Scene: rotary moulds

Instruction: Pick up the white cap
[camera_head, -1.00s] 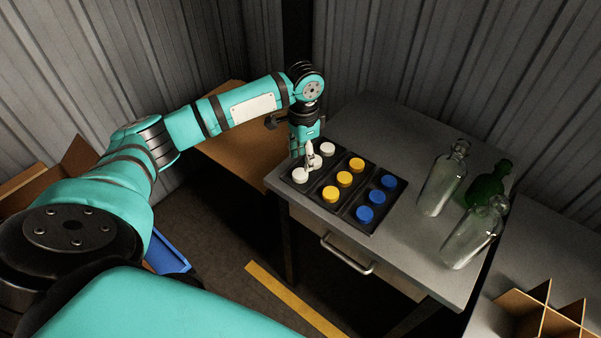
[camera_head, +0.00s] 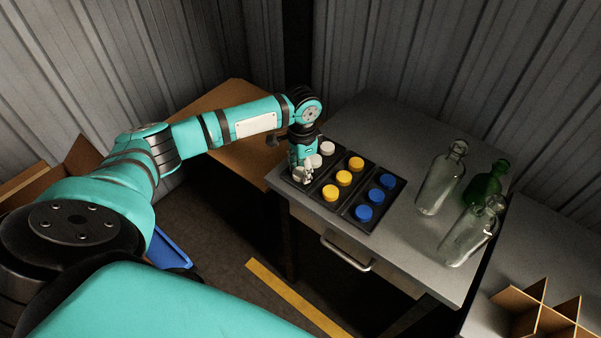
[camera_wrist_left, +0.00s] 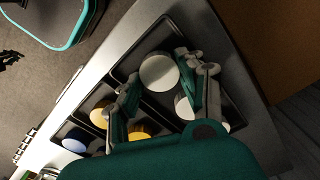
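Three white caps lie in the left row of a black tray (camera_head: 376,226) on the grey table. The far cap (camera_head: 327,147) and the middle cap (camera_head: 315,160) show in the head view; my gripper mostly hides the near one. My left gripper (camera_head: 303,176) points down over that near cap. In the left wrist view this white cap (camera_wrist_left: 159,72) sits between the two open fingertips, very close to both; contact is not clear. A second white cap (camera_wrist_left: 183,107) is partly behind a finger. A dark jointed shape (camera_wrist_left: 9,59) at that view's left edge may be my right gripper.
Yellow caps (camera_head: 343,178) and blue caps (camera_head: 364,213) fill the other tray rows. Clear bottles (camera_head: 440,184) and a green bottle (camera_head: 486,186) stand on the table's right. A cardboard divider (camera_head: 545,318) is at lower right. The table's back (camera_head: 385,125) is free.

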